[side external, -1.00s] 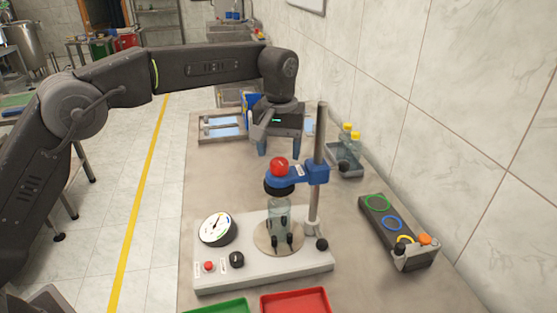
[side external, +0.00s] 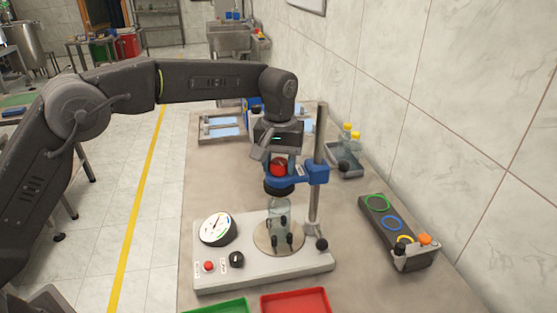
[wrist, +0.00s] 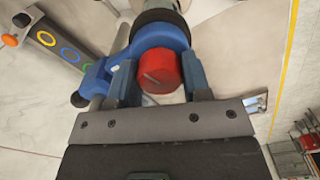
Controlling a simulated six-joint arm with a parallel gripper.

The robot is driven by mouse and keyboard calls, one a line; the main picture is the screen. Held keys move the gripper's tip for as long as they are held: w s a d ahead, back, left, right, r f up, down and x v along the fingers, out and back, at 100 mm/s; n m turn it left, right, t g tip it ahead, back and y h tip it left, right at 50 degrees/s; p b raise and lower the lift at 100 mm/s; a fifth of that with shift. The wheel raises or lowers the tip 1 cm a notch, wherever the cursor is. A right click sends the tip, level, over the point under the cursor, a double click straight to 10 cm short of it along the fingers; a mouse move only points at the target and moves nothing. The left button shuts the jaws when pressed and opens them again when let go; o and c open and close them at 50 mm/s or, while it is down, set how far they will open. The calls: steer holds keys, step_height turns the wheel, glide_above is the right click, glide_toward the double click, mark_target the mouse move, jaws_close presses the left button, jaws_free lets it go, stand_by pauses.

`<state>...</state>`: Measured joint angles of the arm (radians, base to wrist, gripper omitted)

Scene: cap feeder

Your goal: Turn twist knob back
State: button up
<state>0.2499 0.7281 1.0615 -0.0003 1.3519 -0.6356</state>
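The red twist knob (side external: 278,167) sits on top of the blue clamp head (side external: 287,179), which is held on a metal post. My gripper (side external: 281,164) points down over the knob. In the wrist view, its two blue-grey fingers (wrist: 161,78) stand on either side of the red knob (wrist: 159,72) and look shut on it. A pale line marks the knob's top. The dark round chuck (side external: 279,187) is under the clamp head. Below it, a clear bottle (side external: 279,209) stands upright among dark pegs on the round plate.
The base (side external: 265,268) carries a dial gauge (side external: 216,229), a red button (side external: 209,266) and a black dial (side external: 237,259). The metal post (side external: 314,204) rises close to my gripper's right. A green tray (side external: 215,307) and a red tray (side external: 297,302) lie in front. A ring holder (side external: 392,220) is at right.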

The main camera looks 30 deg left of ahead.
steer(key=c, duration=0.3)
steer(key=n, duration=0.4)
steer(key=shift+c, duration=0.2)
steer(key=n, duration=0.5)
steer(key=shift+n, duration=0.4)
steer(key=o, duration=0.8)
steer(key=shift+o, duration=0.2)
steer(key=m, duration=0.8)
steer(key=shift+c, duration=0.5)
